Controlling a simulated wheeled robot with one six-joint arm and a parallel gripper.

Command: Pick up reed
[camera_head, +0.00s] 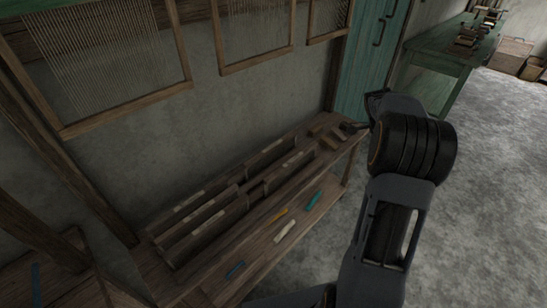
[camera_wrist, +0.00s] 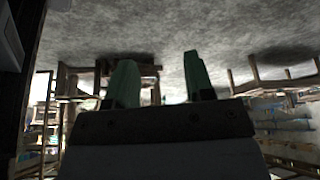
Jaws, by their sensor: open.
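My gripper (camera_wrist: 161,80) shows in the wrist view with two green fingers spread apart and nothing between them. In the head view my arm rises on the right, and its end is near the far end of the bench; the fingers are not clear there. A wooden rack (camera_head: 192,239) on the bench holds several long, thin wooden pieces (camera_head: 205,222) with pale labels. These may be reeds, but I cannot tell which one is the reed. My gripper is apart from them. Strung wooden frames (camera_head: 258,30) hang on the wall above.
The wooden bench (camera_head: 322,158) runs along the grey wall. A green table (camera_head: 437,58) stands behind. The floor at right is clear.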

